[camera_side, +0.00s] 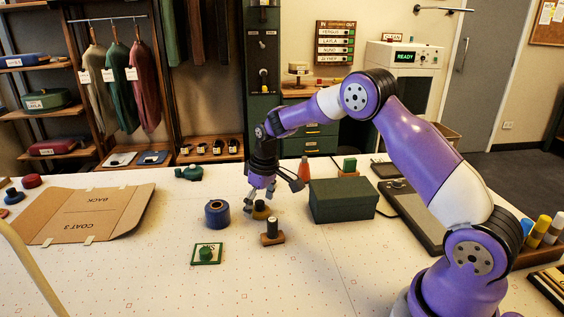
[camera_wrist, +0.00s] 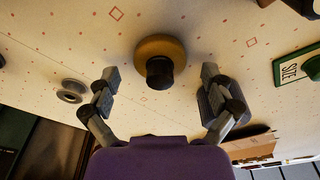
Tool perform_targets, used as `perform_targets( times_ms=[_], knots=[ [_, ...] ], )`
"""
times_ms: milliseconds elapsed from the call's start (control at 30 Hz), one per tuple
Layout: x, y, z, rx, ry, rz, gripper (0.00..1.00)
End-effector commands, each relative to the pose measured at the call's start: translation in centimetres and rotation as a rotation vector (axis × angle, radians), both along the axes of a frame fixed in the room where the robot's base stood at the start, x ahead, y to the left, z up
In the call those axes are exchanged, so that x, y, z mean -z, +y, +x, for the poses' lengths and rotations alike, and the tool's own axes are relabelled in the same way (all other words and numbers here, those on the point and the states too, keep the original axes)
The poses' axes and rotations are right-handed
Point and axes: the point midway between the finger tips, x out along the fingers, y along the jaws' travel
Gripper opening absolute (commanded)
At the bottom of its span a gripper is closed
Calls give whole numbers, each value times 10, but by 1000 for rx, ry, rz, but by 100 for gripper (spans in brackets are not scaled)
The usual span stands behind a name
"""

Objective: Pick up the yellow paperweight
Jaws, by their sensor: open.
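The yellow paperweight (camera_wrist: 172,50) is a round mustard-yellow base with a dark knob on top. In the wrist view it stands upright just past and between my gripper's fingertips (camera_wrist: 160,84). In the side view the paperweight (camera_side: 260,209) is on the table, partly hidden behind a wooden stamp. My gripper (camera_side: 271,197) points down above it, with its fingers spread apart. The fingers look empty, and I cannot tell whether either one touches the paperweight.
A blue spool (camera_side: 217,214) stands close left of the paperweight, and a wooden stamp (camera_side: 272,233) close in front. A dark green box (camera_side: 342,200) lies to the right. The front middle table is clear.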

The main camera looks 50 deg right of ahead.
Motion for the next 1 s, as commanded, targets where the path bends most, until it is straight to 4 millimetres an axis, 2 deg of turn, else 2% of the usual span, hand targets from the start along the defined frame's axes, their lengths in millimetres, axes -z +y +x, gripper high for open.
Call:
perform_targets(
  times_ms=[133, 167, 200, 267, 300, 333, 767, 867, 1000],
  knots=[
    [0, 0, 0, 0, 0, 0, 95],
    [0, 0, 0, 0, 0, 0, 90],
    [0, 0, 0, 0, 0, 0, 70],
    [0, 0, 0, 0, 0, 0, 40],
    [0, 0, 0, 0, 0, 0, 20],
    [0, 0, 0, 0, 0, 0, 6],
    [-1, 0, 0, 1, 0, 0, 4],
    [-9, 0, 0, 1, 1, 0, 3],
    [-30, 0, 1, 0, -4, -1, 3]
  ],
)
